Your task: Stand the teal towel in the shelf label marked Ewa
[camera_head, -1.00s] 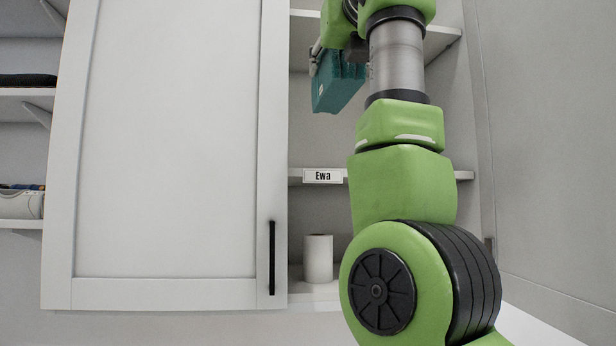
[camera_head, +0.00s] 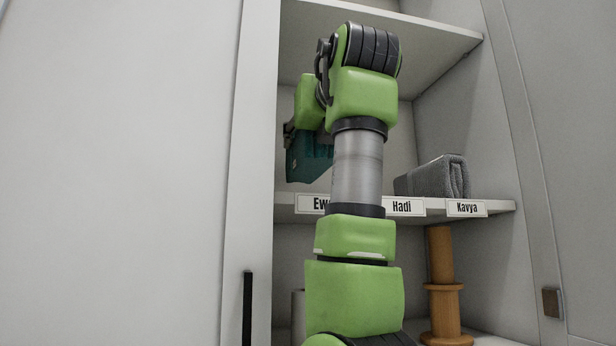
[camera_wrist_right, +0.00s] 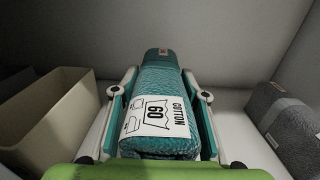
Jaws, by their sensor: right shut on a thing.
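My right gripper (camera_head: 292,134) is inside the open cabinet, shut on the teal towel (camera_head: 306,162). The towel is above the shelf's left part, near the Ewa label (camera_head: 308,204), which my arm partly covers. I cannot tell whether its lower edge touches the shelf (camera_head: 493,206). My left gripper is not in view.
A grey folded towel (camera_head: 437,178) lies on the shelf behind the Kavya label (camera_head: 466,208), right of the Hadi label (camera_head: 403,206). The right wrist view shows a beige bin (camera_wrist_right: 55,108) at left. Wooden spools (camera_head: 441,300) stand on the shelf below. A cabinet door (camera_head: 150,170) is at left.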

